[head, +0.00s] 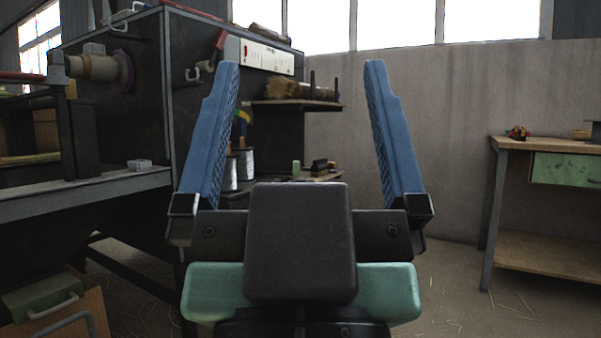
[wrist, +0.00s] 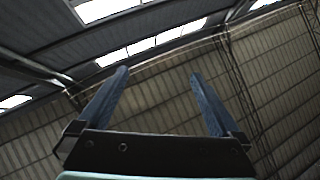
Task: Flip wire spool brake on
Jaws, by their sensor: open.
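My gripper (head: 302,66) stands upright in the middle of the head view, its two blue fingers wide apart with nothing between them. It also shows in the wrist view (wrist: 159,73), where only roof and wall lie beyond it. White wire spools (head: 245,164) stand at the right side of the dark machine, partly hidden behind my left finger. A red lever (head: 218,43) sits high on the machine, left of a white control panel (head: 266,56). I cannot tell which part is the spool brake. My gripper touches none of these.
The dark machine (head: 115,110) fills the left, with a metal ledge (head: 90,192) in front. A shelf (head: 297,104) holds broom fibre (head: 295,88). A wooden workbench (head: 548,145) stands at the right. The floor (head: 455,290) between machine and bench looks open, with scattered straw.

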